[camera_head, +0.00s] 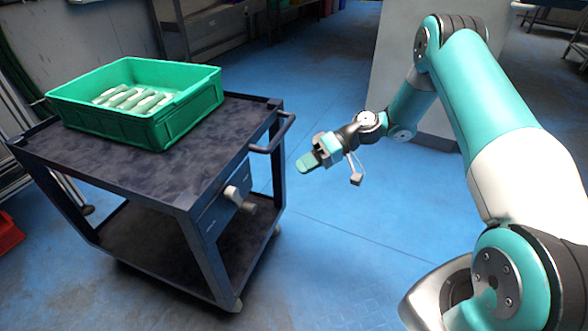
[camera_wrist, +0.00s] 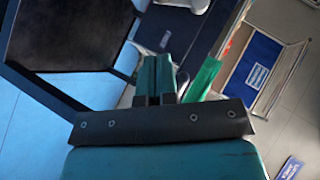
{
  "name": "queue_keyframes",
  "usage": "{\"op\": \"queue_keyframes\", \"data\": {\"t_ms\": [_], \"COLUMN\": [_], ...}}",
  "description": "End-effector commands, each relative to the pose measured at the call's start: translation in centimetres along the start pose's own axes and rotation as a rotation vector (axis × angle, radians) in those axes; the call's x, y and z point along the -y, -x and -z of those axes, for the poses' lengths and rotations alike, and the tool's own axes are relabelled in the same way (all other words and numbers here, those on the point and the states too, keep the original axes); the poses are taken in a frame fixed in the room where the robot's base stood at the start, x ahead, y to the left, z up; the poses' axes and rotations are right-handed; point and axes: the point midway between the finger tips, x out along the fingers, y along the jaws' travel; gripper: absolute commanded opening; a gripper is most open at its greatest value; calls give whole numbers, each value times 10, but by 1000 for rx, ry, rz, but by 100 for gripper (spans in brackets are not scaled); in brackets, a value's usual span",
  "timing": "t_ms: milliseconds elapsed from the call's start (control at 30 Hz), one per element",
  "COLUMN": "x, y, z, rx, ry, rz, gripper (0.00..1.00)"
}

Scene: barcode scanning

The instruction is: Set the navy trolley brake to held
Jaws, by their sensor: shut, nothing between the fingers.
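The navy trolley (camera_head: 150,185) stands at the left in the head view, with a dark top, a lower shelf and a handle (camera_head: 280,133) at its right end. A navy panel (camera_head: 212,215) sits under the top, with a pale grey lever-like part (camera_head: 236,196) on it; I cannot tell its setting. My gripper (camera_head: 306,163) is right of the trolley, apart from it, over the blue floor. In the wrist view my gripper (camera_wrist: 155,80) is shut and empty. Dark trolley-like parts (camera_wrist: 70,30) show at the upper left there.
A green crate (camera_head: 175,122) holding several pale items (camera_head: 130,98) stands on the trolley top. A red object (camera_head: 8,234) lies at the left edge. A grey block (camera_head: 420,95) stands behind my arm. The blue floor (camera_head: 330,215) between trolley and arm is clear.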

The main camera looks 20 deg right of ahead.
Motion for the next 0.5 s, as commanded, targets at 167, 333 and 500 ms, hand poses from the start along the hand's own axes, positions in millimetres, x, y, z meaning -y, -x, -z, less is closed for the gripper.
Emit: {"op": "queue_keyframes", "data": {"t_ms": [167,333,500], "x": [0,0,22], "y": [3,3,0], "z": [0,0,8], "rx": [-1,-1,45], "ry": [0,-1,12], "rz": [0,-1,-30], "gripper": [0,0,0]}}
